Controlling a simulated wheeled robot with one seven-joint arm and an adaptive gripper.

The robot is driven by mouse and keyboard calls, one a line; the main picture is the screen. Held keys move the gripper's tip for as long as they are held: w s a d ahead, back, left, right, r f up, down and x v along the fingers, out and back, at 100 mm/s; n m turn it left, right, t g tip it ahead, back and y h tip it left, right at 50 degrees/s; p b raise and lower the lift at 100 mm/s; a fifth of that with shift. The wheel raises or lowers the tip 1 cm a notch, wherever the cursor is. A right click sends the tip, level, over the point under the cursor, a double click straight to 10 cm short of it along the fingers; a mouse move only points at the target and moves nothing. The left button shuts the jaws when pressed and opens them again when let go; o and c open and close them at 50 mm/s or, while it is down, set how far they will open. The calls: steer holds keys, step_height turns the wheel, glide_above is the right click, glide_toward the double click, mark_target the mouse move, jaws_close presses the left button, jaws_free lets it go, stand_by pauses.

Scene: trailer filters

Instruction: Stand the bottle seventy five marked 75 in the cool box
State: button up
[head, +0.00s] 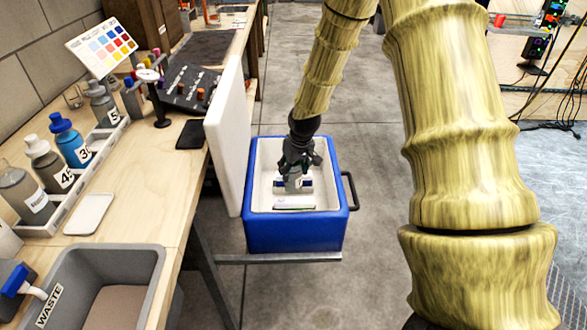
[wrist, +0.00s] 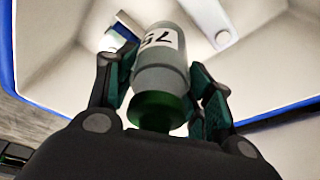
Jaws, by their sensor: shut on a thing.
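The blue cool box (head: 293,238) is open, with a white inside, and its white lid (head: 229,135) stands up on the left side. My gripper (head: 297,168) reaches down into the box from above. It is shut on a grey bottle (head: 292,184) with a dark green cap. In the wrist view the bottle (wrist: 160,75) sits between both fingers, and its white label reads 75, upside down in the picture. The bottle looks roughly upright inside the box walls. I cannot tell whether its base touches the floor of the box.
A flat pale item (head: 295,203) lies in the box. A wooden bench (head: 128,215) on the left carries a rack (head: 42,221) with several bottles, a white tray (head: 89,213) and a grey waste bin (head: 152,262). Bare floor (head: 375,190) lies right of the box.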

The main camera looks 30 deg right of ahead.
mark_target(294, 183)
steer(key=shift+f+b, duration=1)
steer(key=shift+f, duration=2.3)
steer(key=o, duration=1.4)
steer(key=shift+o, duration=1.4)
steer(key=shift+r+p, duration=8.65)
steer(key=shift+r, duration=1.35)
